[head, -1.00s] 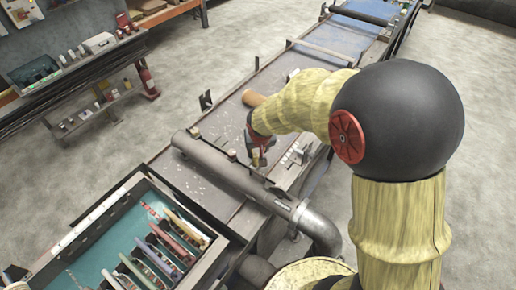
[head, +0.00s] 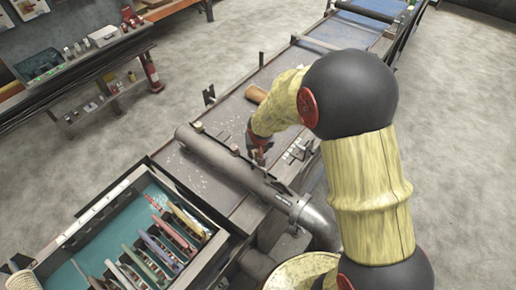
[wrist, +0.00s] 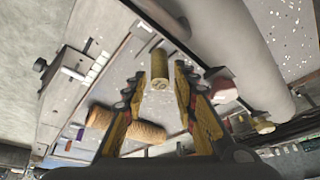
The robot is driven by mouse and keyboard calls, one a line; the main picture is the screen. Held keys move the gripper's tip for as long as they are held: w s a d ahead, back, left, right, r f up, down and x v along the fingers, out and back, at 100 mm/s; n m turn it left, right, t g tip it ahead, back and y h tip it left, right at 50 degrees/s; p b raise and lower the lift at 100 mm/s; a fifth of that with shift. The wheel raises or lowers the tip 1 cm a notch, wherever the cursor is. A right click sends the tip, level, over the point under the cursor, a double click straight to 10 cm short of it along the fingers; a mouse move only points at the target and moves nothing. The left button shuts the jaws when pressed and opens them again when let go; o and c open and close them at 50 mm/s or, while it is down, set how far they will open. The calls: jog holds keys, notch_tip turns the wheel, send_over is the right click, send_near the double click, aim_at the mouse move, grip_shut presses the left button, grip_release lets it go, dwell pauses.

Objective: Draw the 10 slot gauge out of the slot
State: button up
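My gripper (head: 258,155) hangs over the table, just behind the long grey tube. In the wrist view its yellow fingers (wrist: 163,72) are open, one on each side of a short brass-coloured cylindrical handle (wrist: 159,70). The handle points toward the camera, and gaps show between it and both fingers. It may be the slot gauge's handle; no number is readable and any slot is hidden. A second brass-ended knob (wrist: 264,126) shows at right, past a red part (wrist: 223,89).
The grey tube (head: 230,168) crosses the table (head: 235,112) close to my gripper. A brown roll (head: 256,94) lies behind it, also in the wrist view (wrist: 128,125). A teal-lined tray (head: 110,240) with several coloured pieces stands lower left. Small blocks (head: 297,148) sit at right.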

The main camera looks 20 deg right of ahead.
aim_at(254, 159)
jog(key=shift+x, duration=1.6)
jog(key=shift+c, duration=0.3)
grip_shut()
